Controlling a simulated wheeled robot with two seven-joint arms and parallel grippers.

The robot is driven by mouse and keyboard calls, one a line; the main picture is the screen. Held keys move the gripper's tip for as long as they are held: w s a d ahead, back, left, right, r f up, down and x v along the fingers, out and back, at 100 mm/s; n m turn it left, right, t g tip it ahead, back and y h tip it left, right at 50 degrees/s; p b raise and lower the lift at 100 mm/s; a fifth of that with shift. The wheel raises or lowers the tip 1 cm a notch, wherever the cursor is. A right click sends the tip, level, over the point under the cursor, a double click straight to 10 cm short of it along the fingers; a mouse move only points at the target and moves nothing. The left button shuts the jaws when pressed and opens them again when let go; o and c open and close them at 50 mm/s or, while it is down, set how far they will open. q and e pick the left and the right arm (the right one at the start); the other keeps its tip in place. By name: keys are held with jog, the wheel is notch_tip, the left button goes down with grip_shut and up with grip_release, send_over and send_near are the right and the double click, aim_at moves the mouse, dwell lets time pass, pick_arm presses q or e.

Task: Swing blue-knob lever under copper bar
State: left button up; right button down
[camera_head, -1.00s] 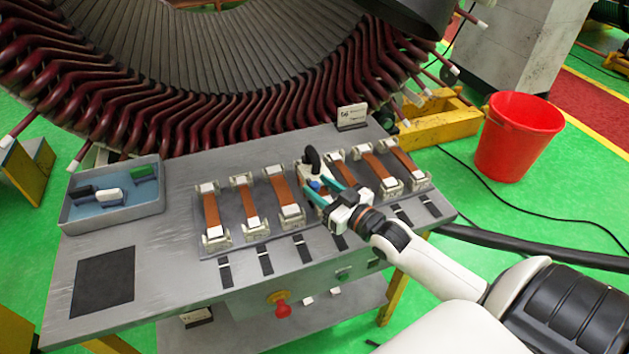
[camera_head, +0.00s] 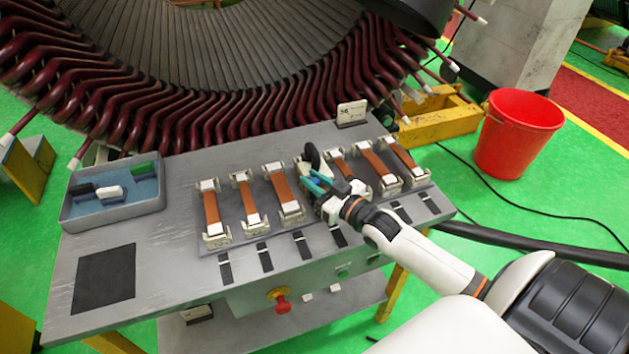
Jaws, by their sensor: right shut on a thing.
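My right gripper (camera_head: 320,183) is at the middle of the row of copper bars, with its teal-tipped fingers low over the fourth position. It is shut on the blue-knob lever, whose knob is mostly hidden between the fingers. A black rounded part (camera_head: 312,156) stands up just beyond the fingertips. The copper bar at that position is hidden by the gripper. Other copper bars lie in pale clamps to the left (camera_head: 283,190) and to the right (camera_head: 378,165). My left gripper is not in view.
A grey tray (camera_head: 113,212) with black, white and green pieces sits at the table's left. A small sign (camera_head: 352,113) stands at the back edge. The large stator (camera_head: 200,110) rises behind the table. A red bucket (camera_head: 518,135) stands on the floor at right.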

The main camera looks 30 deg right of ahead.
jog(key=shift+d+f+n+y+b, duration=0.2)
jog(key=shift+n+y+b, duration=0.4)
jog(key=shift+y+b, duration=0.2)
jog(key=n+g+y+b, duration=0.1)
jog(key=y+b, duration=0.1)
jog(key=b, duration=0.1)
jog(key=d+n+g+y+b, duration=0.1)
jog(key=n+y+b, duration=0.1)
jog(key=b, duration=0.1)
jog(key=d+n+g+y+b, duration=0.1)
jog(key=n+g+y+b, duration=0.1)
jog(key=y, duration=0.1)
jog(key=shift+w+b, duration=0.2)
jog(key=shift+b, duration=0.2)
jog(key=shift+w+d+r+n+g+y+b, duration=0.1)
jog(key=shift+d+n+g+y+b, duration=0.15)
jog(key=shift+n+g+y+b, duration=0.55)
jog(key=n+g, duration=0.1)
jog(key=g+y, duration=0.1)
jog(key=n+g+y, duration=0.1)
jog(key=shift+w+d+n+g, duration=0.25)
jog(key=shift+d+n+g, duration=0.05)
jog(key=shift+g, duration=0.1)
jog(key=shift+w+d+n+g+y+b, duration=0.15)
jog(key=shift+n+g+y+b, duration=0.15)
jog(key=shift+n+g+y, duration=0.35)
jog(key=shift+w+d+n+g+y+b, duration=0.1)
jog(key=shift+n+g+y+b, duration=0.25)
jog(key=shift+g, duration=0.6)
jog(key=shift+n+g, duration=0.3)
